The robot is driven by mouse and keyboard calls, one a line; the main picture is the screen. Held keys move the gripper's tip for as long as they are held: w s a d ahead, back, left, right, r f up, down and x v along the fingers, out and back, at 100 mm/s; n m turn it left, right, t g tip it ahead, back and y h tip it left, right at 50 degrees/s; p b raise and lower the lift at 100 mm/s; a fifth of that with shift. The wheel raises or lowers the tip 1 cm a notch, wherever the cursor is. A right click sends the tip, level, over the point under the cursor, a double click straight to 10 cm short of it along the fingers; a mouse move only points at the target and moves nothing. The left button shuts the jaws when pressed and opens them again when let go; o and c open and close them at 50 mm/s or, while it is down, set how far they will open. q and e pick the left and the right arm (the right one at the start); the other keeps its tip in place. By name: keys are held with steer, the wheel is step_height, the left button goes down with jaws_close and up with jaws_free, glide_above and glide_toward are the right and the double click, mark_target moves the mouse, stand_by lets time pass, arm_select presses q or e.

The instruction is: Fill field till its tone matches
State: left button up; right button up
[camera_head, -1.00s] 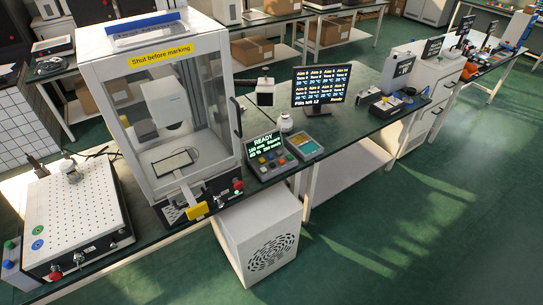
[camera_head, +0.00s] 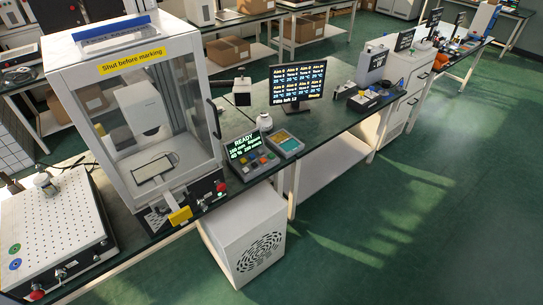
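A laser-marking type cabinet (camera_head: 135,120) with clear panels stands on the bench, with a yellow label reading "Shut before marking" (camera_head: 131,61). Inside it, a white head (camera_head: 143,107) hangs above a dark-framed flat plate (camera_head: 155,167). A control box (camera_head: 250,158) to its right shows "READY" on a green-lettered screen, with coloured keys below. A black monitor (camera_head: 297,82) behind it lists several "Aim" and "Tone" entries, with a line that seems to read "Fills left 12". The tone field itself I cannot make out. Neither gripper is in view.
A perforated plate unit (camera_head: 50,235) stands at the left. A white fan unit (camera_head: 245,235) stands on the floor under the bench front. A small white bottle (camera_head: 265,122) stands near the control box. Green floor (camera_head: 400,230) at the right is open.

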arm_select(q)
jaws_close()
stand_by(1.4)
